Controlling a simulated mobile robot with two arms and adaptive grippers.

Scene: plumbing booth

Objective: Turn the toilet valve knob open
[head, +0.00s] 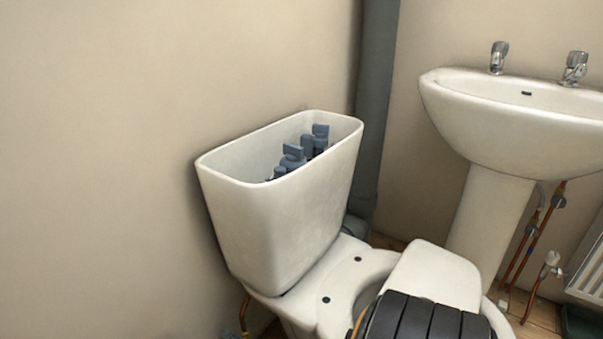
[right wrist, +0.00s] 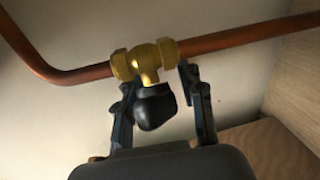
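In the right wrist view a brass valve (right wrist: 148,60) sits on a copper pipe. Its black knob (right wrist: 156,107) points down toward my gripper. My right gripper (right wrist: 157,86) is open, with one finger on each side of the knob. The left finger is close to the knob; I cannot tell if it touches. A clear gap shows between the knob and the right finger. In the head view the toilet (head: 278,215) has an open cistern, and the valve is not visible there. My left gripper is not in view.
The copper pipe (right wrist: 235,40) runs along a pale wall, with a wooden surface (right wrist: 265,150) at the lower right. In the head view a washbasin (head: 520,115) stands right of the toilet, and a grey vertical pipe (head: 376,100) stands behind it.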

